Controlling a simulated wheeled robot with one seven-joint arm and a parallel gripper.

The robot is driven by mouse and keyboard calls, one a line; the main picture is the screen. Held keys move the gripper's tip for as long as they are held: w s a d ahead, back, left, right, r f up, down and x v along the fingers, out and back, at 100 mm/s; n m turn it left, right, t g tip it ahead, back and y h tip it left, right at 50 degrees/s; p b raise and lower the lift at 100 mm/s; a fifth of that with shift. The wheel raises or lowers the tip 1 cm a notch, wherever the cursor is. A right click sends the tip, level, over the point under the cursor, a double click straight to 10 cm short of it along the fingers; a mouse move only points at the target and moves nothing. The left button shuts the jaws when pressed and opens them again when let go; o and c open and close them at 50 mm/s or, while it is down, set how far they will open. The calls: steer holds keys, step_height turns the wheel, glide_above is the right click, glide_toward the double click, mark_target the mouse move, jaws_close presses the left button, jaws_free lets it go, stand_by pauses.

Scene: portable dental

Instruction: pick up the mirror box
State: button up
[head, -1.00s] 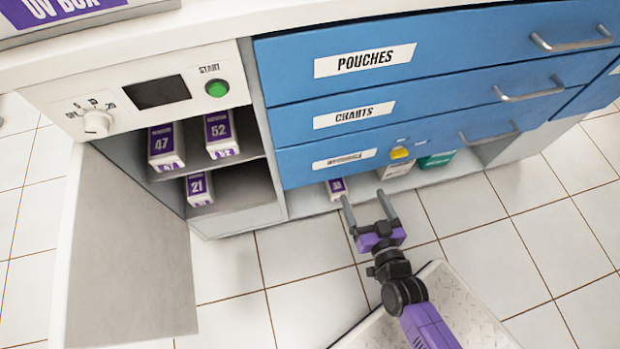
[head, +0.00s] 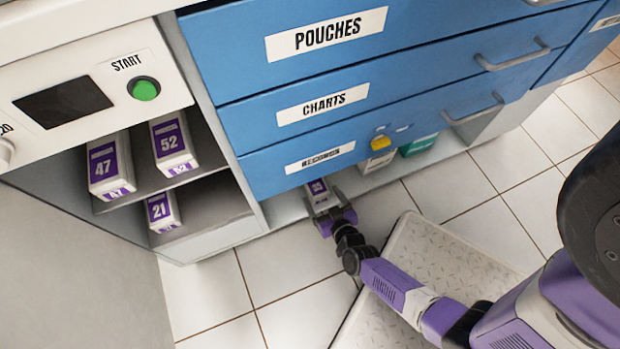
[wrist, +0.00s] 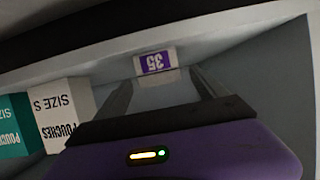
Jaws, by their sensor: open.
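A small white and purple box marked 35 (head: 318,188) stands in the low open space under the blue drawers. It also shows in the wrist view (wrist: 155,62), ahead between my fingers. No view lets me read the word mirror on any box, so I cannot tell for sure which is the mirror box. My gripper (head: 324,201) is open, low in front of box 35, its fingers pointing at it. In the wrist view my gripper (wrist: 161,80) has its fingertips either side of the box's near face. Nothing is held; contact cannot be told.
Similar boxes marked 47 (head: 110,167), 52 (head: 172,145) and 21 (head: 162,211) sit on shelves in the open cabinet. A white pouches box (wrist: 63,108) and a teal one (wrist: 15,122) stand left in the wrist view. The drawer underside hangs low above.

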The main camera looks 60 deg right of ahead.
mark_target(315, 185)
steer(key=b+x, duration=0.3)
steer(key=x, duration=0.4)
steer(key=shift+s+b, duration=0.1)
steer(key=shift+b, duration=0.25)
steer(key=shift+r, duration=0.1)
jaws_close()
